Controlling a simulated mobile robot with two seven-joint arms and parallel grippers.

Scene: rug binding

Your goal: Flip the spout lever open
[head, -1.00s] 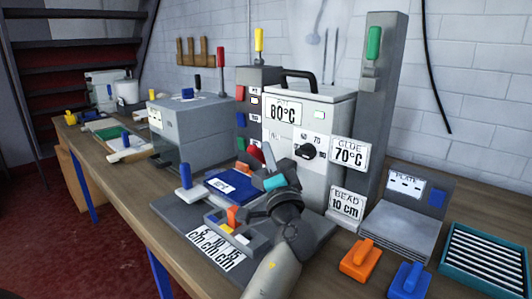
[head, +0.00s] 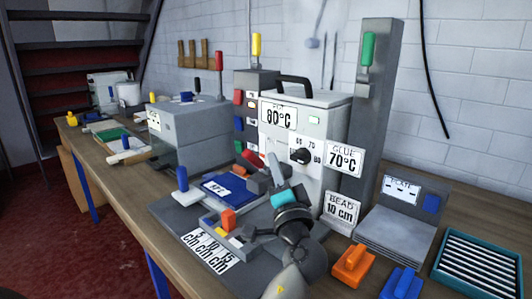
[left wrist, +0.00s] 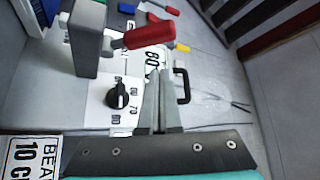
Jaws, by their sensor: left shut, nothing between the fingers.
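The glue pot (head: 325,118) is a pale grey box with a black top handle, an 80°C label and a black dial (head: 300,156). What looks like the spout lever is a red handle (head: 252,160) low at its front, partly hidden by my gripper. In the left wrist view the red lever (left wrist: 148,33) sticks out sideways from a grey block (left wrist: 88,38). My left gripper (head: 272,166) is shut and empty in front of the pot. In the left wrist view its fingertips (left wrist: 155,74) appear close to the lever; I cannot tell whether they touch.
A blue-topped pad (head: 223,187) and a cm-marked board (head: 206,250) lie beside my arm. A grey post (head: 375,120) with a green handle stands right of the pot. Orange (head: 353,265) and blue (head: 401,283) handled blocks stand at the front right.

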